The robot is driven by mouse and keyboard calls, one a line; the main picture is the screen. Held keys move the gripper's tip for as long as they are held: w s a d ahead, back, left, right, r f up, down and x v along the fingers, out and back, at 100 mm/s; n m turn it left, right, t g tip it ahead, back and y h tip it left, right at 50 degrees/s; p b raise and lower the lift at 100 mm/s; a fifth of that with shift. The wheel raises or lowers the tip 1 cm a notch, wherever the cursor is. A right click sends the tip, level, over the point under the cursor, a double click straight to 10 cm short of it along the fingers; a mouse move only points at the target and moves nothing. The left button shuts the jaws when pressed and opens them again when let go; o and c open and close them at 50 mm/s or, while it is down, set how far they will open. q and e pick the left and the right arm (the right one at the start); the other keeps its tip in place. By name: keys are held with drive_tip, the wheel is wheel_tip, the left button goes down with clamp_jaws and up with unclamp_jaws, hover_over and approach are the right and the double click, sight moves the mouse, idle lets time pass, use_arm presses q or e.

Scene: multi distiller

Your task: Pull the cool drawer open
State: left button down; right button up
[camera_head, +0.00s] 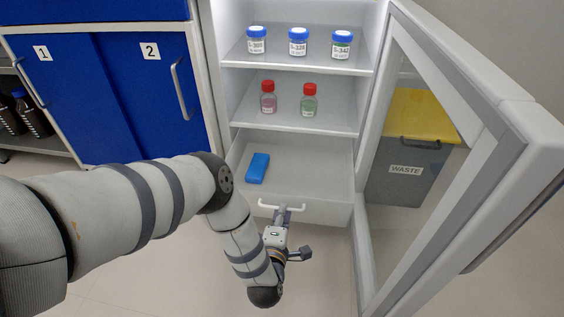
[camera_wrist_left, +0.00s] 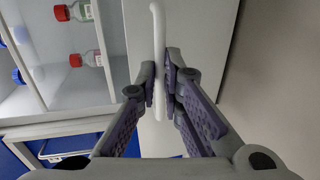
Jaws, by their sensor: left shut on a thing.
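The cool drawer (camera_head: 325,213) is the pale bottom drawer of the open white fridge. It stands pulled out, and its inside shows from above with a blue block (camera_head: 257,168) lying in it. Its white bar handle (camera_head: 267,206) is on the front. My left gripper (camera_head: 282,212) is at the handle, coming from the front and below. In the left wrist view the two fingers of my left gripper (camera_wrist_left: 160,82) are closed on either side of the handle (camera_wrist_left: 158,35). The right gripper is not in view.
The fridge's glass door (camera_head: 430,150) stands open at the right, with a grey waste bin (camera_head: 405,175) behind it. Shelves above hold blue-capped jars (camera_head: 298,42) and red-capped bottles (camera_head: 268,98). Blue cabinets (camera_head: 150,95) stand at the left. The floor before the drawer is clear.

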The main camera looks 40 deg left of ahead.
use_arm(q)
drive_tip(key=shift+s+d, duration=0.1)
drive_tip(key=shift+s, duration=0.05)
drive_tip(key=c, duration=1.7)
unclamp_jaws()
drive_tip(key=v, duration=0.7)
drive_tip(key=shift+s+d, duration=0.15)
drive_tip(key=shift+s, duration=0.05)
